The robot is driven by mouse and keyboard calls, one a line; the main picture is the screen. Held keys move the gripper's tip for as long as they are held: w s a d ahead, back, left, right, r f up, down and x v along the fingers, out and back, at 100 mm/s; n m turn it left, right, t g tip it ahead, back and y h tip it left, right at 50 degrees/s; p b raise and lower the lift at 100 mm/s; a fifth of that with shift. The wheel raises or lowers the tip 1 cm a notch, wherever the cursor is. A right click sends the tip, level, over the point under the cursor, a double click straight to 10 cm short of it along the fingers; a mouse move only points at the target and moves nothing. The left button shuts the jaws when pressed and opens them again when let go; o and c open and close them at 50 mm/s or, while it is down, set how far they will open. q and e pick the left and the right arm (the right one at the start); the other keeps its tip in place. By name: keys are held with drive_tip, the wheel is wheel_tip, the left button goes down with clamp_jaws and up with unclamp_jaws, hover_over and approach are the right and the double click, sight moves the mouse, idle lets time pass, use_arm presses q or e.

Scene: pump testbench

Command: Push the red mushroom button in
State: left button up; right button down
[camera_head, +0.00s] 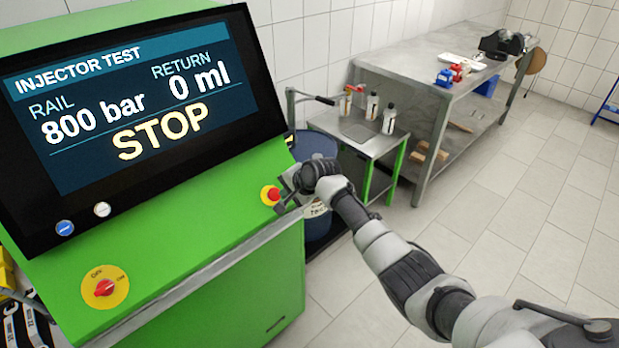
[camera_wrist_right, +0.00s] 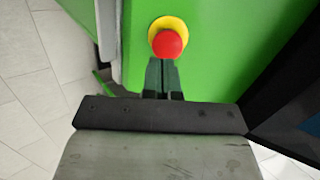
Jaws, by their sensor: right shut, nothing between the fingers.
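The red mushroom button (camera_head: 273,194) sits on a yellow disc at the right end of the green testbench panel (camera_head: 200,222). It also shows in the right wrist view (camera_wrist_right: 168,44), just beyond my fingertips. My right gripper (camera_head: 284,199) is shut and empty, with its fingers pointing at the button. In the right wrist view the closed fingers (camera_wrist_right: 161,64) overlap the lower edge of the button; I cannot tell whether they touch it. The screen (camera_head: 140,110) reads STOP, 800 bar and 0 ml. My left gripper is not in view.
A red rotary switch (camera_head: 105,288) on a yellow plate, a blue button (camera_head: 65,228) and a white button (camera_head: 102,209) are on the bench. A blue drum (camera_head: 316,147) and a small cart (camera_head: 365,140) with bottles stand behind my right arm. A steel table (camera_head: 400,65) stands further back.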

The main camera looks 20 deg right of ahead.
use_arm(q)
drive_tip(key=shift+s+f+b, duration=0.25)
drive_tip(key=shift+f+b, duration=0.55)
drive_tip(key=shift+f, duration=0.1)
use_arm(e)
drive_tip(key=v, duration=1)
drive_tip(key=shift+d, duration=0.1)
